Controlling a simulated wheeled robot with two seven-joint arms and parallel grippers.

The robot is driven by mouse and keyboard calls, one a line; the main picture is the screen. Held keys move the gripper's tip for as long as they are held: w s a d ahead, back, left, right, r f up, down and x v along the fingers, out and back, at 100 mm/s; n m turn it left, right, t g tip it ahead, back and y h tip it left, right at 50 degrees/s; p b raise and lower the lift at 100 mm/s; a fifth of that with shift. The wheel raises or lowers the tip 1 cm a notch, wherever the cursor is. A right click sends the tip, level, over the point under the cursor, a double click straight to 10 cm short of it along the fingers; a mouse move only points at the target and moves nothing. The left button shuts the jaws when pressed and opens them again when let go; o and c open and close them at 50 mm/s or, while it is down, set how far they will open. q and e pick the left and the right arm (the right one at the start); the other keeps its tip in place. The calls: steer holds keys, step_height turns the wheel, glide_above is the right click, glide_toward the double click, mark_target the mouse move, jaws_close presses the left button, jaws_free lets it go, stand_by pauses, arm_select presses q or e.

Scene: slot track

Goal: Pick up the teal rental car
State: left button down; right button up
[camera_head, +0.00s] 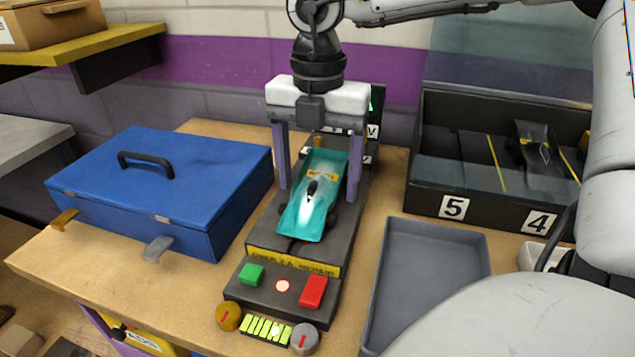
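The teal rental car (315,195) sits on a dark test stand (258,240) in the middle of the bench, its nose toward the front. My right gripper (318,190) comes down from above, pointing downward. Its two grey-purple fingers are spread wide, one on each side of the car. The fingertips are level with the car's body, with the car between them. I cannot tell whether either finger touches it. My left gripper is not in view.
A blue toolbox (200,165) stands left of the stand. A grey tray (430,260) lies to its right. A black rack (455,175) with slots numbered 5 and 4 holds a black car (540,150). Green and red buttons (313,292) sit at the stand's front.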

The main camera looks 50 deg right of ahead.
steer(key=c, duration=1.1)
steer(key=shift+c, duration=0.2)
steer(key=shift+r, duration=0.15)
